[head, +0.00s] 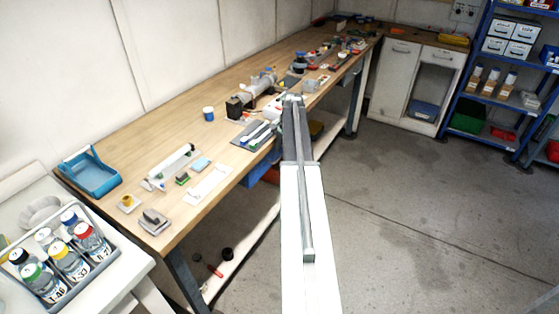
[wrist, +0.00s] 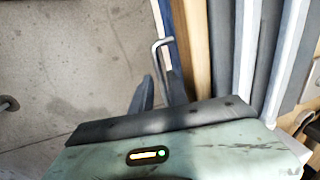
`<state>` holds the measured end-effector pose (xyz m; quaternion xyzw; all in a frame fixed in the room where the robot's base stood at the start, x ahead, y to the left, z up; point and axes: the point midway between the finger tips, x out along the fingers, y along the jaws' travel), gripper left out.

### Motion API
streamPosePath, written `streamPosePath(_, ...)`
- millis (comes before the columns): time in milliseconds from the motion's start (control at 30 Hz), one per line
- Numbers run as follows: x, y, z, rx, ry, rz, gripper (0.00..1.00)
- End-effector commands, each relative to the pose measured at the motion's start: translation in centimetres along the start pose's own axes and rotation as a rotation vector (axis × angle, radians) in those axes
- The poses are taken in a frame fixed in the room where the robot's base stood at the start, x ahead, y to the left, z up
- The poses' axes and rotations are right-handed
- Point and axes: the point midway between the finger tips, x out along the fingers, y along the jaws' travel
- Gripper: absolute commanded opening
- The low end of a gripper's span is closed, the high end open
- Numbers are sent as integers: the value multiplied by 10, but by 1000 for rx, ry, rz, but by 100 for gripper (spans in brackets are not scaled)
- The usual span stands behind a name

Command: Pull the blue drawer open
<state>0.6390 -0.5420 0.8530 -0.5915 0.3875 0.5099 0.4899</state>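The blue drawer (head: 262,176) is under the long wooden bench, partly hidden behind my arm in the head view. In the wrist view a narrow blue front (wrist: 177,28) shows nearly edge-on, with a bent grey metal handle (wrist: 157,55) standing out from it. My gripper (wrist: 160,82) has its two dark fingers on either side of the handle's bar. I cannot tell whether they touch it. The fingers are not clearly seen in the head view. How far the drawer is out is hard to judge.
A bottle carrier (head: 62,262) stands at the lower left. The grey floor (head: 410,210) to the right is clear. A blue shelf rack (head: 478,100) stands beyond.

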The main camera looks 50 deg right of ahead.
Motion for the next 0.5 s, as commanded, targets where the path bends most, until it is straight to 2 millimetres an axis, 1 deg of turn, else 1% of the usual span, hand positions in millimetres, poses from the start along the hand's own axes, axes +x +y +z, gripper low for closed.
streamPosePath(33, 16, 1, 0, -1, 0, 0, 20)
streamPosePath(100, 22, 0, 0, -1, 0, 0, 20)
streamPosePath(367, 21, -1, 1, -2, 0, 0, 20)
streamPosePath(400, 21, -1, 1, -2, 0, 0, 17)
streamPosePath(467, 21, -2, 1, -2, 0, 0, 0)
streamPosePath(500, 21, -2, 1, -2, 0, 0, 0)
